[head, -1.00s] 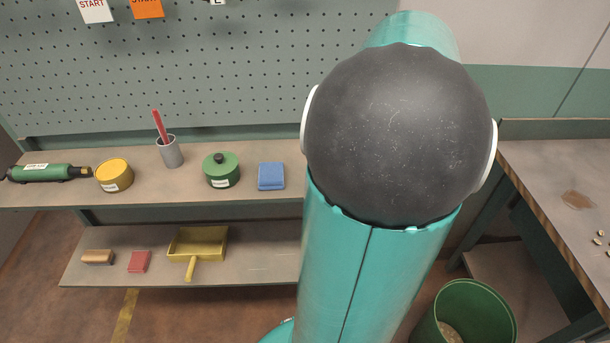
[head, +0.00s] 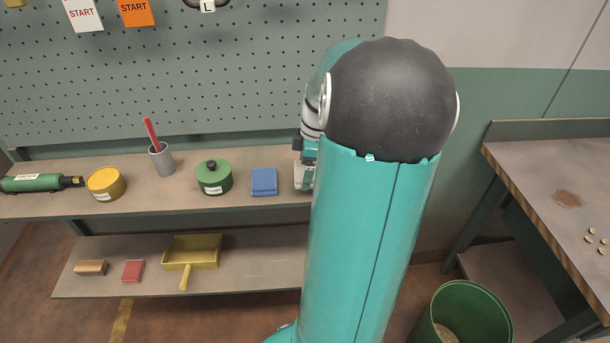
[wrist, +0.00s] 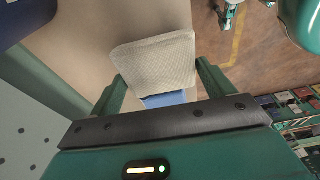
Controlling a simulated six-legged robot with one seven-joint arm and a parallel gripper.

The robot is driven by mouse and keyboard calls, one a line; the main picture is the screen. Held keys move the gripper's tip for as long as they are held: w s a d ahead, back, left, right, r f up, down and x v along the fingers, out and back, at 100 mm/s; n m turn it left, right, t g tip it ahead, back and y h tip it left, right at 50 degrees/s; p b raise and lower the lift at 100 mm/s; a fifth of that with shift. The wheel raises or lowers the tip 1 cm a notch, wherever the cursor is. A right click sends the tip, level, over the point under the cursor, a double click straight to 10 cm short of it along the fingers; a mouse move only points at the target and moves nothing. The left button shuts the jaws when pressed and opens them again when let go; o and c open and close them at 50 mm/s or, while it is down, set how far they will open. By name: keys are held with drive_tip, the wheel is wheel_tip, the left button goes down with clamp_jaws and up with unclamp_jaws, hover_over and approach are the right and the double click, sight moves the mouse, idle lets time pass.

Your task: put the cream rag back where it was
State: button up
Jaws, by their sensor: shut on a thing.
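The cream rag (wrist: 155,60) is a flat, folded pad between the fingers of my gripper (wrist: 162,76) in the wrist view. My gripper is shut on it. Beyond it in that view is the tan surface of the upper shelf, and I cannot tell whether the rag touches it. A blue patch (wrist: 165,99) shows just below the rag, between the fingers. In the head view my arm hides the rag and most of the gripper. The arm's far end shows just right of the folded blue rag (head: 264,182) on the upper shelf (head: 130,199).
Left of the blue rag stand a green lidded pot (head: 213,178), a grey cup (head: 161,159) and a yellow tin (head: 106,184). The lower shelf (head: 255,270) holds a yellow dustpan (head: 191,252), a red pad (head: 133,271) and a brush (head: 90,268). A green bin (head: 462,315) stands right.

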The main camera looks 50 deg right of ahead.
drive_tip(key=shift+w+f, duration=0.15)
drive_tip(key=shift+f, duration=1.45)
drive_tip(key=o, duration=1.1)
drive_tip(key=shift+f, duration=0.1)
drive_tip(key=shift+o, duration=0.2)
